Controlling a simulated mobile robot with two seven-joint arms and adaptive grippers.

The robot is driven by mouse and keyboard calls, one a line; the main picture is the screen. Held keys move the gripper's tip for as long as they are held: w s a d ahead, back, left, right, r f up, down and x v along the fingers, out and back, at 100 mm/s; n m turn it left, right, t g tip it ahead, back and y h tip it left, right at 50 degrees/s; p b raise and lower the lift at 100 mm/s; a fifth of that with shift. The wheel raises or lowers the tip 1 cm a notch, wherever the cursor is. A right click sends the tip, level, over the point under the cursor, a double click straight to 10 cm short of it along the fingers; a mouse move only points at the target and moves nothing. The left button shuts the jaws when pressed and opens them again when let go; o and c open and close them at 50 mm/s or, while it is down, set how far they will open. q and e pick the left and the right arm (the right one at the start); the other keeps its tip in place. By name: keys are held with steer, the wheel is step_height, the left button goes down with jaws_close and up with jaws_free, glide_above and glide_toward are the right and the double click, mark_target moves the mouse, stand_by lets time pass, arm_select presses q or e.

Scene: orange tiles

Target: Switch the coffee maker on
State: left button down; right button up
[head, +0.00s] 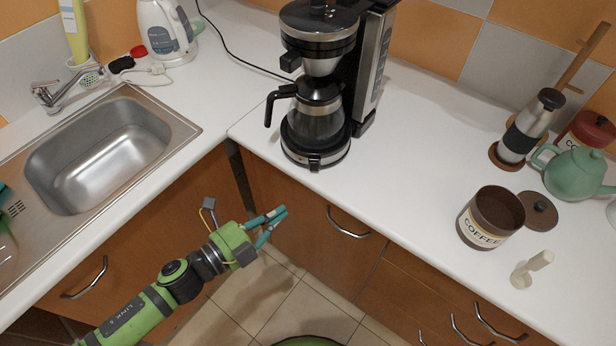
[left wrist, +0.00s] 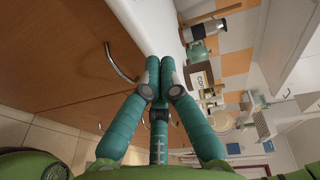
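The coffee maker (head: 322,30) is black and silver and stands upright on the white counter near the wall. Its glass jug (head: 318,118) sits on the round base under the filter holder. A small dark part, perhaps the switch, shows at the front of the base (head: 314,162); its position is too small to tell. My left gripper (head: 283,211) is in front of the cabinet doors, below and left of the coffee maker, apart from it. Its teal fingers come together at the tips with nothing between them, also in the left wrist view (left wrist: 160,66). My right gripper is not seen.
A steel sink (head: 95,150) is on the left, with a kettle (head: 166,30) behind. On the right counter stand a coffee canister (head: 490,217), its lid (head: 537,212), a moka-like pot (head: 530,125) and a green teapot (head: 578,174). The counter before the coffee maker is clear. Cabinet handles (head: 347,224) stick out.

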mark_target(308, 180)
arm_select(q)
steer(key=p+x, duration=0.1)
steer(key=x, duration=0.2)
steer(key=p+x, duration=0.1)
steer(key=x, duration=0.3)
steer(key=w+a+x, duration=0.1)
steer(key=x, duration=0.2)
steer(key=shift+w+d+p, duration=0.2)
steer(key=shift+w+p, duration=0.2)
steer(key=shift+w+a+f, duration=0.1)
steer(key=shift+w+f, duration=0.05)
steer(key=shift+w, duration=0.55)
steer(key=f+b, duration=0.1)
steer(key=b, duration=0.2)
steer(key=shift+w+m, duration=0.3)
steer(key=shift+w, duration=0.05)
steer(key=shift+r+t+h, duration=0.3)
